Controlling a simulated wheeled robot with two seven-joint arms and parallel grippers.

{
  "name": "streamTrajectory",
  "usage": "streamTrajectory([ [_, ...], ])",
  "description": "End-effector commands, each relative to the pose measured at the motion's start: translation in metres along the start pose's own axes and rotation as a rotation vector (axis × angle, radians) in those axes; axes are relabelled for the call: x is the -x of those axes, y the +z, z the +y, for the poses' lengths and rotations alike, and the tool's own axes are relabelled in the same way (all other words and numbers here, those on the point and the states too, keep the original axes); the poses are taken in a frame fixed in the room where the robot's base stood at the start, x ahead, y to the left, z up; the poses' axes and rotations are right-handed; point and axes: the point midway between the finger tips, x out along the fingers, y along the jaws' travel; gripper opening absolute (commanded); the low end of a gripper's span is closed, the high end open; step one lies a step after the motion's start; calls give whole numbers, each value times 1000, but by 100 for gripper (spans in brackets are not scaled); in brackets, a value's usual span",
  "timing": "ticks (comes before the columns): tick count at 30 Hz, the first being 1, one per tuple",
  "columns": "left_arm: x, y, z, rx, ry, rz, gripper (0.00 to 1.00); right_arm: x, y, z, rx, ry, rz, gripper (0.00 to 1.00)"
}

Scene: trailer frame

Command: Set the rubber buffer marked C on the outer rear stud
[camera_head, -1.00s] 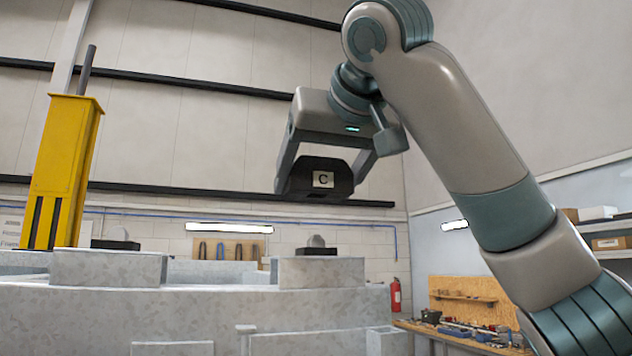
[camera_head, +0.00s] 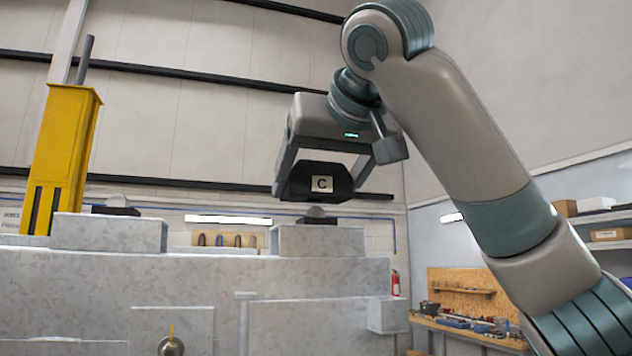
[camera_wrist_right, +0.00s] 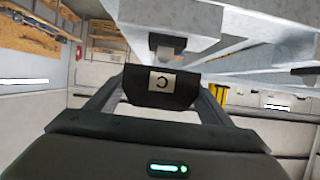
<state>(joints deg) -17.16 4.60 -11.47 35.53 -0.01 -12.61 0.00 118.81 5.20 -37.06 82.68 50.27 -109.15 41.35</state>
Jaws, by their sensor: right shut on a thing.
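The black rubber buffer (camera_head: 306,182) carries a white label with a black C. My right gripper (camera_head: 321,181) is shut on it, one finger on each side, and holds it in the air above the grey trailer frame (camera_head: 200,290). In the right wrist view the buffer (camera_wrist_right: 160,88) sits between the fingers with its label upside down. A grey block (camera_head: 318,241) of the frame stands below the buffer in the head view, with a small dark part (camera_head: 317,215) showing just above it. I cannot make out the outer rear stud. My left gripper is out of view.
A second raised block (camera_head: 108,232) stands on the frame at left, near a yellow post (camera_head: 65,150). A workbench (camera_head: 465,335) with tools and a red fire extinguisher (camera_head: 395,283) are at right. The air around the buffer looks clear.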

Motion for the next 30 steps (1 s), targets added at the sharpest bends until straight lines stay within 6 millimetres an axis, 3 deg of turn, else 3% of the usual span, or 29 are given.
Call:
streamTrajectory([
  [30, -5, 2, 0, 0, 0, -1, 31, 1, 1, 0, 0, -1, 1, 44],
])
